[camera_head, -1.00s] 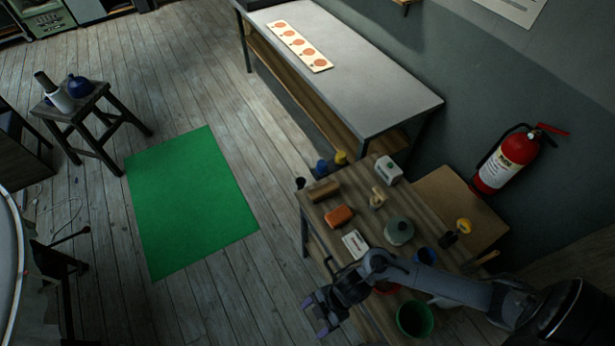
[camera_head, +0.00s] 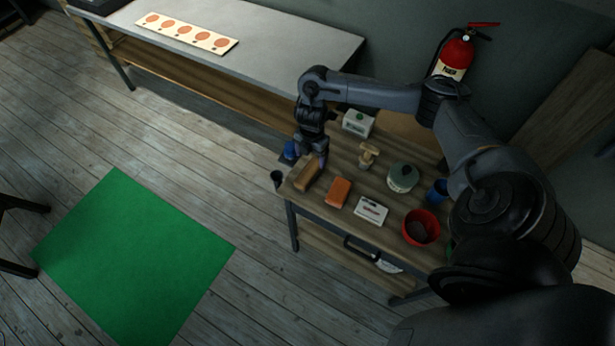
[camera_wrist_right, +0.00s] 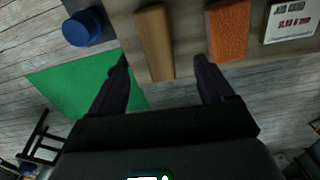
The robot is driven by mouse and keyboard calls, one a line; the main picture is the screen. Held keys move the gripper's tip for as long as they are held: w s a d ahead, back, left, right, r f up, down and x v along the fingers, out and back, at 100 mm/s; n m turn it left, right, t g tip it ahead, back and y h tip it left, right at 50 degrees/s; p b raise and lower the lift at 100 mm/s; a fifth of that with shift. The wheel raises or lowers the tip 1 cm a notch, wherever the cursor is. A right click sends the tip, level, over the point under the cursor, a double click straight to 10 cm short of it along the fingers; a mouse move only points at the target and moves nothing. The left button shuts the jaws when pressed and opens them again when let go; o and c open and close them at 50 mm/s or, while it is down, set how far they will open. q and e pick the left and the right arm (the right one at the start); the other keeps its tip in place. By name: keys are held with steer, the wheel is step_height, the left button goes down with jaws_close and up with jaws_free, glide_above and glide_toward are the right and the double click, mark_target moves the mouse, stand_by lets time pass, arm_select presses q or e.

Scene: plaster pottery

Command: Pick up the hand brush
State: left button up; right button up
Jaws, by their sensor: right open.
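The hand brush seems to be the long brown wooden block (camera_head: 306,175) at the left end of the small wooden table. It also shows in the right wrist view (camera_wrist_right: 155,42), lying roughly in line with the fingers; I cannot make out bristles. My right gripper (camera_head: 312,157) is above the table's far left corner, beside or over the brush's far end. In the wrist view its fingers (camera_wrist_right: 161,62) are spread, with the near end of the brush appearing between them. The gripper holds nothing. My left gripper is not in view.
An orange block (camera_head: 338,192) lies close right of the brush, then a white labelled box (camera_head: 370,210). A wooden tool (camera_head: 368,155), lidded jar (camera_head: 402,177) and red bowl (camera_head: 421,227) stand further right. A blue container (camera_head: 290,150) is near the left corner. Green mat (camera_head: 135,255) on the floor.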

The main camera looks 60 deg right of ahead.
mark_target(309, 171)
steer(key=f+b, duration=0.1)
steer(key=f, duration=0.4)
steer(key=shift+w+a+b, duration=0.2)
steer(key=shift+b, duration=0.15)
steer(key=f, duration=0.4)
steer(key=shift+a, duration=0.2)
steer(key=shift+d+f, duration=0.1)
steer(key=shift+f, duration=0.45)
steer(key=shift+c, duration=0.2)
